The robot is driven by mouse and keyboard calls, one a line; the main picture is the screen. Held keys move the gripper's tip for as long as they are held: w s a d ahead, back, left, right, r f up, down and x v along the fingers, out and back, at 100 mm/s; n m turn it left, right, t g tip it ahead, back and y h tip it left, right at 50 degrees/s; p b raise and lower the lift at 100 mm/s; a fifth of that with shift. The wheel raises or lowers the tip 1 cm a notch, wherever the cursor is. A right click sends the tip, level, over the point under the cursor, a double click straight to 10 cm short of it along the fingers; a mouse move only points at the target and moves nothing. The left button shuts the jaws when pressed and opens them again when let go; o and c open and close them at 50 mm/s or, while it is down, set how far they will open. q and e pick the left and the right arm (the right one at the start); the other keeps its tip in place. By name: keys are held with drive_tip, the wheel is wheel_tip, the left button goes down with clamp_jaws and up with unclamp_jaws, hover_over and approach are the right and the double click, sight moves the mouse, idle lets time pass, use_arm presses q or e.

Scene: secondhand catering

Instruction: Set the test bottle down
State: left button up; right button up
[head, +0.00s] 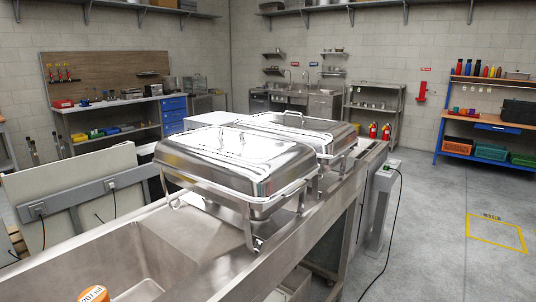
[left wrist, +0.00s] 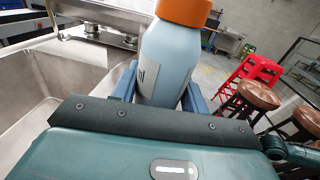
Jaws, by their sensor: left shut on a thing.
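The test bottle (left wrist: 168,62) is pale blue-grey with an orange cap (left wrist: 185,12) and a dark-marked label. In the left wrist view it stands between the blue fingers of my left gripper (left wrist: 163,88), which is shut on it. Its lower part is hidden behind the gripper body. In the head view only the orange cap (head: 95,294), with print on it, shows at the bottom edge, in front of the sink basin. Whether the bottle's base touches anything cannot be seen. My right gripper is in neither view.
A steel counter (head: 215,235) has a sink basin (head: 135,262) at its near left. Two chafing dishes (head: 235,160) take up its farther part. Bare steel lies between basin and dishes.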

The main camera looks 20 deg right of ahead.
use_arm(q)
drive_tip(key=s+d+f+n+t+y, duration=0.3)
drive_tip(key=f+n+t+y, duration=0.3)
drive_tip(key=n+y, duration=0.3)
drive_tip(key=shift+s+d+f+n+y, duration=0.3)
drive_tip(key=shift+d+f+n+y, duration=0.15)
drive_tip(key=shift+y, duration=1.85)
